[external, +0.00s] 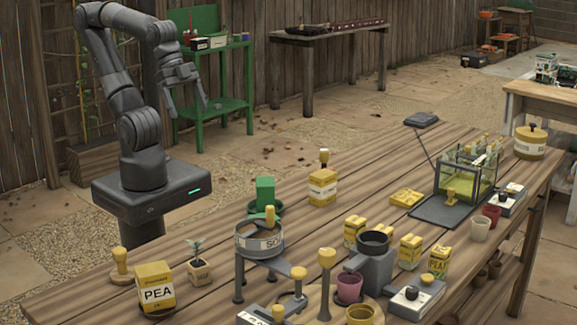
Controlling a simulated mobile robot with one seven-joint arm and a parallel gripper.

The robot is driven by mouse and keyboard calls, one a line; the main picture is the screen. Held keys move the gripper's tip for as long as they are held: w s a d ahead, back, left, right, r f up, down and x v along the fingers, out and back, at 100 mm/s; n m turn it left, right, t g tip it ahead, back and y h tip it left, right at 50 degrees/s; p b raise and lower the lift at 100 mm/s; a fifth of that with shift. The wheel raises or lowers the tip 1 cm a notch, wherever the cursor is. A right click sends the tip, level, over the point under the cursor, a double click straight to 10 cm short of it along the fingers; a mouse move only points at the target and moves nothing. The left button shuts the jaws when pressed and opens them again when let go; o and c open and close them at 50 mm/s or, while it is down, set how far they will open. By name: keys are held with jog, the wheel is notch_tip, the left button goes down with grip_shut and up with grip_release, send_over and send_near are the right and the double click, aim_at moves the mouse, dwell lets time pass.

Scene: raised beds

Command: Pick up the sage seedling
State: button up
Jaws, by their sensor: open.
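A small seedling (198,262) with blue-green leaves stands upright in a tan cube-shaped pot on the near left part of the wooden table. It is the only seedling I can make out on this table; its label is too small to read, so I cannot confirm that it is sage. My gripper (189,107) is open and empty, fingers pointing down. It is raised well above the table's height, up and away from the seedling, in front of the green shelf in the picture.
A yellow PEA box (156,286) and a wooden-handled stamp-like tool (121,266) stand left of the seedling. A grey sieve on legs (259,239) stands close to its right. A green block (265,191) is behind. Bare table lies behind the seedling.

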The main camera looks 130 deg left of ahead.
jog(key=c, duration=0.5)
jog(key=m+g+h, duration=0.1)
jog(key=m, duration=0.2)
send_over(197, 262)
jog(key=s+a, duration=0.2)
jog(key=s, duration=0.1)
notch_tip(197, 262, down, 18)
jog(key=x, duration=0.5)
jog(key=shift+w+d+f, duration=0.1)
jog(key=shift+d+f, duration=0.2)
jog(key=shift+f, duration=0.05)
jog(key=f, duration=0.3)
jog(key=d+f, duration=0.1)
jog(key=shift+w+f, duration=0.15)
jog(key=shift+w, duration=0.25)
jog(key=shift+w+f, duration=0.2)
jog(key=shift+f, duration=0.2)
